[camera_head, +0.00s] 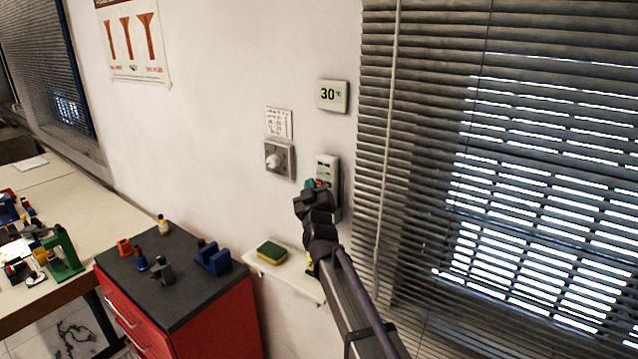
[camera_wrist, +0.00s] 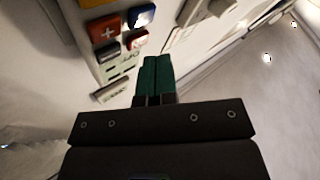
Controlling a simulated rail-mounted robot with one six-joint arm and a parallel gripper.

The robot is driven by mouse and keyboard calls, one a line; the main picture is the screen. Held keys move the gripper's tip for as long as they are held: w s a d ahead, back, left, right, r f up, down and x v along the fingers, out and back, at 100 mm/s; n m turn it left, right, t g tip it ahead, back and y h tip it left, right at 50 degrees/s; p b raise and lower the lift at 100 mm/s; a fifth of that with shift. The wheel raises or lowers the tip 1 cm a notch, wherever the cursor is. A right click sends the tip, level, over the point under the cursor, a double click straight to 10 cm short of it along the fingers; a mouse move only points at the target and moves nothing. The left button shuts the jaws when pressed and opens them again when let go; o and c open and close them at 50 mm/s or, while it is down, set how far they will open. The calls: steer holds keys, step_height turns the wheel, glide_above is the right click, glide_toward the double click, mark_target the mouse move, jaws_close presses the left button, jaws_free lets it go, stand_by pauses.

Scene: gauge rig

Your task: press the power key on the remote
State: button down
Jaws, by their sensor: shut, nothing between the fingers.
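The pale remote (camera_head: 328,165) is upright on the wall, left of the window blind. Its lower part is hidden behind my gripper (camera_head: 312,185), which is at its lower left in the head view. My gripper's green fingers (camera_wrist: 156,62) are shut and empty, just right of the lower keys. I cannot tell which key is power, or whether the fingertips touch the remote.
A small shelf (camera_head: 300,283) with a sponge (camera_head: 272,252) is below. A red cabinet (camera_head: 215,318) stands lower left. The blind (camera_head: 420,150) is close on the right.

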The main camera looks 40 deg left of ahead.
steer(key=shift+s, duration=0.1)
steer(key=s, duration=0.4)
steer(key=shift+s, duration=0.4)
stand_by(0.5)
